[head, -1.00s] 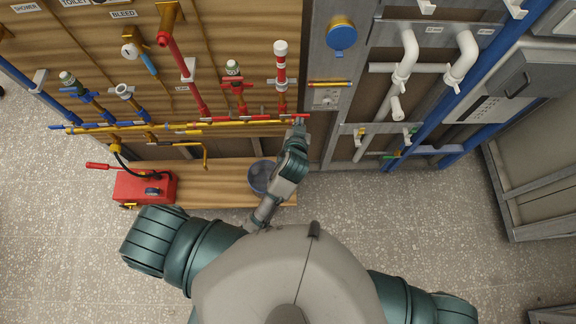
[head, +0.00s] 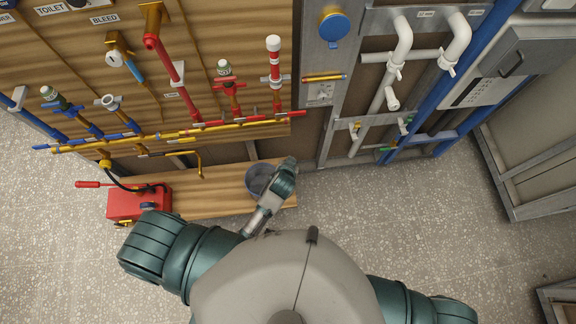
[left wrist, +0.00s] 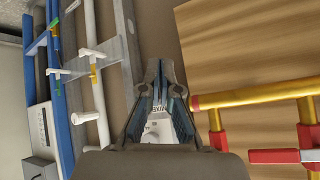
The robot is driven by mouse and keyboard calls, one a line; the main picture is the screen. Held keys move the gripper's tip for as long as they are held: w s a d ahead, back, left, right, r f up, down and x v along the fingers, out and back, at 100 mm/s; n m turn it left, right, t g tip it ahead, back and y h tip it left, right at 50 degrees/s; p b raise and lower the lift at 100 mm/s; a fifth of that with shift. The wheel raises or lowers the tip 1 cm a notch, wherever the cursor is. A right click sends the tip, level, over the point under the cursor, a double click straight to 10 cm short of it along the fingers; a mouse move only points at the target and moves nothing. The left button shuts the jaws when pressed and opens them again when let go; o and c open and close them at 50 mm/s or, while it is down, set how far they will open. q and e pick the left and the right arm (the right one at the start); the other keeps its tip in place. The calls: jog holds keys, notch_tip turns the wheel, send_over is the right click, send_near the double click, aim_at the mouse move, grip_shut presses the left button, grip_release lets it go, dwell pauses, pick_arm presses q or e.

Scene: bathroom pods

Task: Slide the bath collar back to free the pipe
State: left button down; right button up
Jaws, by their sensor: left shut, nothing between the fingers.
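My left gripper (left wrist: 160,70) is shut and empty in the left wrist view, beside the red-capped end (left wrist: 194,102) of a yellow pipe (left wrist: 255,94) and apart from it. In the head view my left gripper (head: 288,165) is seen end-on, below the right end of the yellow pipe run (head: 215,126); its fingertips are hard to make out. Red collars sit on this run, one near the wrist view's middle (left wrist: 217,142). A red-and-white upright pipe (head: 275,75) meets the run near its right end. No bath label is readable, so I cannot tell which collar is the bath one. My right gripper is out of view.
A wooden bench (head: 205,197) carries a grey bucket (head: 257,180), close to my left gripper, and a red hand-pump box (head: 125,204). White pipes (head: 400,45) and a blue frame bar (head: 440,85) stand to the right.

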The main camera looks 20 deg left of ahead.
pick_arm(q)
jog(key=shift+s+a+f, duration=0.1)
jog(key=shift+s+f, duration=0.15)
jog(key=shift+f, duration=0.3)
jog(key=shift+s+a+f, duration=0.1)
jog(key=shift+s+f, duration=0.1)
jog(key=shift+f, duration=0.3)
jog(key=shift+f, duration=0.1)
